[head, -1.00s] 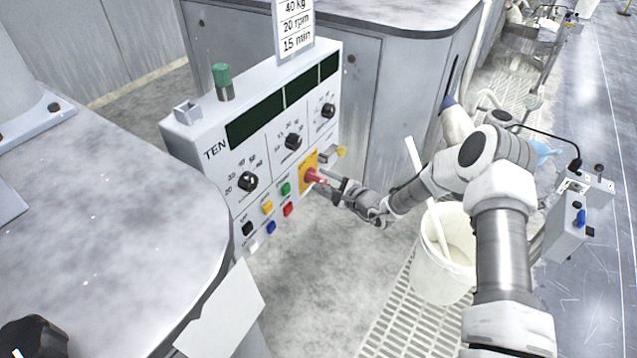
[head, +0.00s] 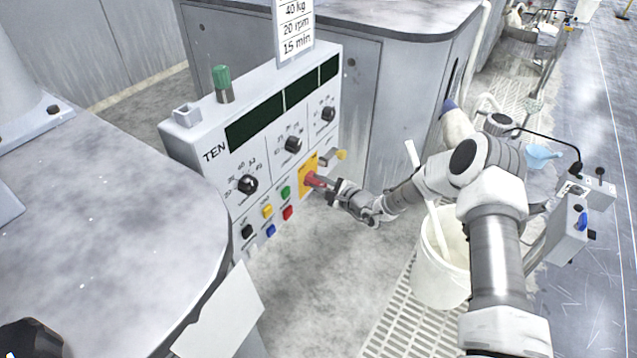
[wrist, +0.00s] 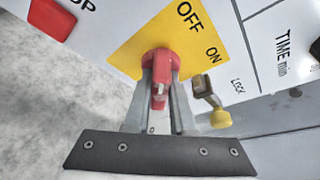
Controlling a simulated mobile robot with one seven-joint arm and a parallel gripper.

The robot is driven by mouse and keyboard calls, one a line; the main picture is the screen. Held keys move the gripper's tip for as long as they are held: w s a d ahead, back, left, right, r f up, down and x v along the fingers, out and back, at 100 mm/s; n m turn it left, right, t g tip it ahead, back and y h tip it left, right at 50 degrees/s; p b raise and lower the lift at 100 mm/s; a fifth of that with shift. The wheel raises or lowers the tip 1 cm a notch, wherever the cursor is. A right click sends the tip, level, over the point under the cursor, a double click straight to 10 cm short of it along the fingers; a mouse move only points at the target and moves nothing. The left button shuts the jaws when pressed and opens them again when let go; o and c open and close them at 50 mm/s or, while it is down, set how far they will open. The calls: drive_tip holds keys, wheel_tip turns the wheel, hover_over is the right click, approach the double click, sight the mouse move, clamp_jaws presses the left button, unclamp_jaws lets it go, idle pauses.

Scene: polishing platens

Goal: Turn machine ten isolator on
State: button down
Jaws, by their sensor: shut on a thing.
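The machine ten isolator is a red handle (head: 313,179) on a yellow plate (head: 304,186) at the lower right of the panel marked TEN (head: 215,152). In the wrist view the red handle (wrist: 159,65) stands out from the yellow plate (wrist: 128,55), which is printed OFF and ON. My gripper (head: 325,182) is at the handle. In the wrist view its two fingers (wrist: 160,88) are shut on the handle, one on each side. I cannot tell which mark the handle points to.
A grey hasp with a yellow knob (wrist: 220,118) sits close to the right of my fingers, by the LOCK mark. Several coloured buttons (head: 268,211) lie left of the isolator. A white bucket (head: 432,275) stands on the floor grating near my arm.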

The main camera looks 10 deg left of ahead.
idle(0.3)
drive_tip(key=m+g, duration=0.2)
drive_tip(key=m, duration=0.1)
drive_tip(key=shift+w+r+p, duration=0.1)
drive_tip(key=shift+p, duration=0.3)
drive_tip(key=m+g, duration=0.2)
drive_tip(key=m, duration=0.1)
drive_tip(key=shift+y, duration=0.4)
drive_tip(key=m+g+b, duration=0.1)
drive_tip(key=m, duration=0.1)
drive_tip(key=m+g+y+b, duration=0.1)
drive_tip(key=shift+w+d+f+m, duration=0.1)
drive_tip(key=shift+f+m, duration=0.1)
drive_tip(key=shift+m, duration=0.2)
drive_tip(key=shift+r+m+g+y+b, duration=0.1)
drive_tip(key=shift+m+g+y+b, duration=0.4)
drive_tip(key=shift+m+g+b, duration=0.65)
drive_tip(key=shift+m+t, duration=0.25)
drive_tip(key=c, duration=0.8)
unclamp_jaws()
drive_tip(key=shift+o, duration=0.2)
